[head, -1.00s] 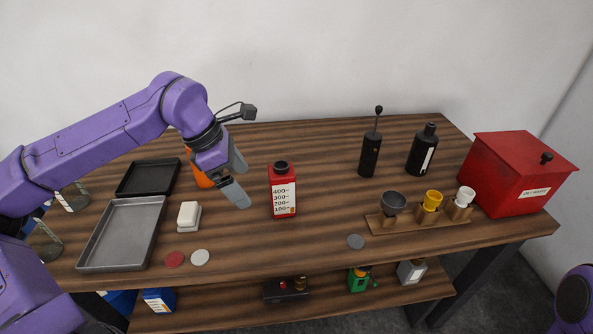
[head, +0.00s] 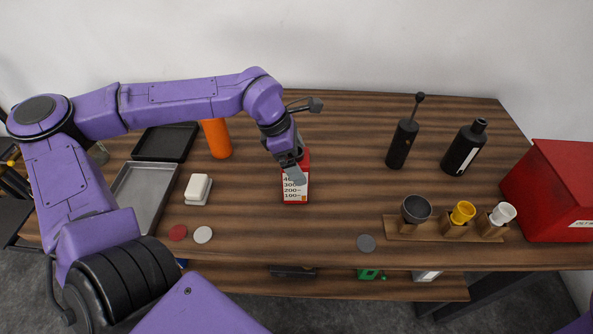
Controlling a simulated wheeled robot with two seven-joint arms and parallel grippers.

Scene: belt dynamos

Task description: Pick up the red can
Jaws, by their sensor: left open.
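The red can (head: 296,194) stands upright near the middle of the wooden table, with a white label bearing printed numbers facing me. My left gripper (head: 298,172) is over the can's top, fingers pointing down, and hides its cap and upper part. The jaws are open. I cannot tell whether the fingers touch the can or are just in front of it. My right gripper is not in view.
An orange cylinder (head: 217,138), a black tray (head: 165,143), a grey tray (head: 151,190) and a white block (head: 198,187) stand left. Black bottles (head: 464,148), a cup rack (head: 400,229) and a red box (head: 556,190) stand right. The table (head: 345,150) is clear around the can.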

